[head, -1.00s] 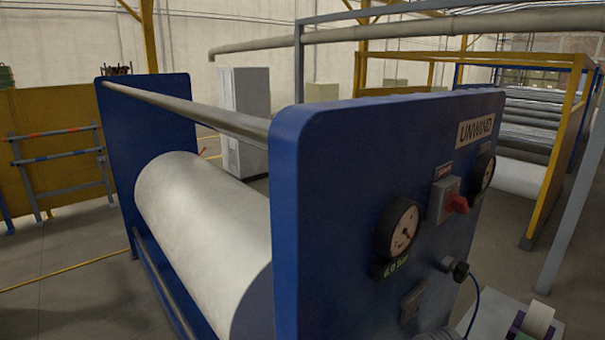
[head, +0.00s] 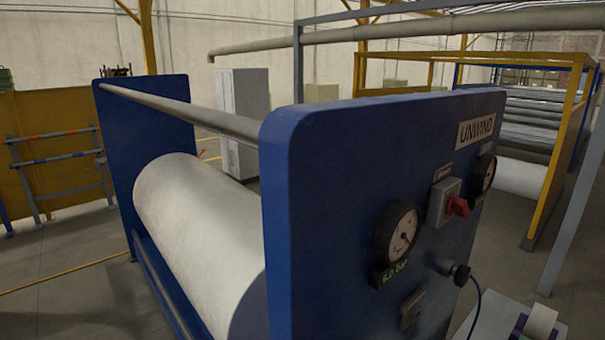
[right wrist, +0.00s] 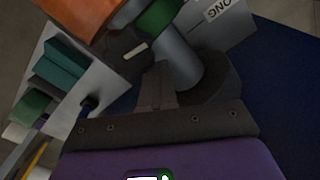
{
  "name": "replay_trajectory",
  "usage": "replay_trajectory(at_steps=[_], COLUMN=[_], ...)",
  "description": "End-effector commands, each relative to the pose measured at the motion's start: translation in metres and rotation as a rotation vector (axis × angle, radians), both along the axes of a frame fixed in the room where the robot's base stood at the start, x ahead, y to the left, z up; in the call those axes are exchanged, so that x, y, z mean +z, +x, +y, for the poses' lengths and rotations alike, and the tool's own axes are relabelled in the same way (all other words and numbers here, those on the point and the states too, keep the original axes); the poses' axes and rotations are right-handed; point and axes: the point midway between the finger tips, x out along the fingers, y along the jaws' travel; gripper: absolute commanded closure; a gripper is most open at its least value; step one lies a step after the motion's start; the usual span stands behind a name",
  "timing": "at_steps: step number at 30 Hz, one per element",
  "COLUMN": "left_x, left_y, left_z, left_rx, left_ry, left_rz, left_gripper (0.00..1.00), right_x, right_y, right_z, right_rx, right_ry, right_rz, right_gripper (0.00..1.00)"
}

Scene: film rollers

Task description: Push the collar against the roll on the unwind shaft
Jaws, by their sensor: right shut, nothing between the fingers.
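The white roll (head: 195,230) lies between two blue side plates of the unwind stand in the head view. The near plate (head: 330,190), marked UNWIND, hides its near end. I cannot make out the shaft or the collar in the head view. In the right wrist view my right gripper (right wrist: 160,82) is shut and empty. Its fingers are beside a grey cylinder (right wrist: 178,62) and a dark rounded part (right wrist: 218,82); I cannot tell whether they touch. I cannot tell whether either part is the collar. My left gripper is out of view.
The near plate carries a gauge (head: 396,235), a red switch (head: 456,206) and a dark knob (head: 460,274). A bar (head: 190,113) spans the plates above the roll. In the right wrist view a pale tray (right wrist: 95,58) holds teal blocks (right wrist: 60,62); an orange object (right wrist: 85,15) is nearby.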

Motion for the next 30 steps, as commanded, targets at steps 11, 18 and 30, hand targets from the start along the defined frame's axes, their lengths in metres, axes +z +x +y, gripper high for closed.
replay_trajectory(at_steps=[11, 18, 30], left_x=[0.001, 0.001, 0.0], left_y=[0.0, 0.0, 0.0], left_z=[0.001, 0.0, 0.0], left_rx=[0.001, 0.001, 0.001], left_ry=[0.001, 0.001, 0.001], left_rz=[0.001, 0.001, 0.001], left_gripper=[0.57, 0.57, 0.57], right_x=[-0.005, -0.005, -0.004], right_y=[-0.004, -0.007, -0.016], right_z=[-0.001, -0.003, -0.011], right_rx=[0.0, 0.0, 0.0], right_ry=[-0.001, -0.001, -0.001], right_rz=[0.018, 0.017, 0.016], right_gripper=[1.0, 1.0, 1.0])
